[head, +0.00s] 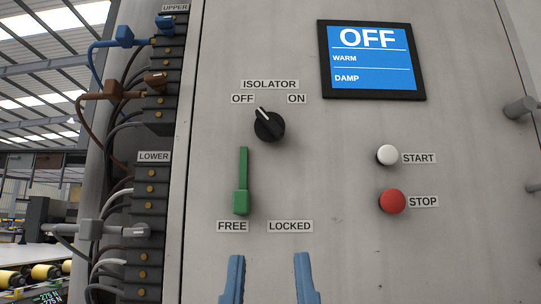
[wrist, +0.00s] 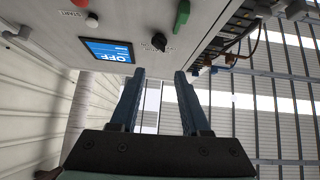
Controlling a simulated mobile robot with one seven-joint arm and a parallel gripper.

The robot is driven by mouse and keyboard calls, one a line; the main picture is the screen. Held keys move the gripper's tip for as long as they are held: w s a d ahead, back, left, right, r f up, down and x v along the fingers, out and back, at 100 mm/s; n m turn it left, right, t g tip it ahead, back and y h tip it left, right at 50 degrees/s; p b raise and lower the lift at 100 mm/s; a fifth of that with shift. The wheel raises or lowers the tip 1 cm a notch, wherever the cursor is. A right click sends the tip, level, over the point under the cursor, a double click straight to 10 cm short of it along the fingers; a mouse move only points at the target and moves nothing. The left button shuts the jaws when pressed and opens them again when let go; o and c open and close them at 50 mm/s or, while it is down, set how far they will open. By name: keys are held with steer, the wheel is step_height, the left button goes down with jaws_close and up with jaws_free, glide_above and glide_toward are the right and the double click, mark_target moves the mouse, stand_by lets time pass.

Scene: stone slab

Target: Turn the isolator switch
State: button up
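The isolator switch (head: 269,125) is a round black knob with a white pointer line, on the grey panel under the ISOLATOR label (head: 270,84). Its pointer leans up and left, toward OFF. The knob also shows in the wrist view (wrist: 159,41), beyond my fingers. My gripper (head: 269,262) shows two blue fingers, spread apart with nothing between them, at the bottom of the head view, below the knob. The gripper also shows in the wrist view (wrist: 160,75). It is apart from the knob.
A green lever (head: 241,190) sits below the knob, its handle by the FREE label. A white START button (head: 387,155) and red STOP button (head: 392,201) are at right. The screen (head: 372,62) reads OFF, WARM, DAMP. Terminal blocks with cables (head: 150,180) stand at left.

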steer(key=w+r+n+g+p, duration=0.4)
steer(key=r+p, duration=0.6)
steer(key=p, duration=1.3)
steer(key=n+g+p, duration=0.3)
steer(key=g+p, duration=0.1)
steer(key=p, duration=2)
glide_toward(271, 122)
steer(key=s, duration=0.4)
steer(key=p, duration=0.3)
steer(key=shift+s+a+r+g+p, duration=0.15)
steer(key=shift+s+r+g+p, duration=0.15)
steer(key=shift+r+g+p, duration=0.1)
steer(key=w+b, duration=0.2)
steer(key=w, duration=0.9)
steer(key=shift+w, duration=0.95)
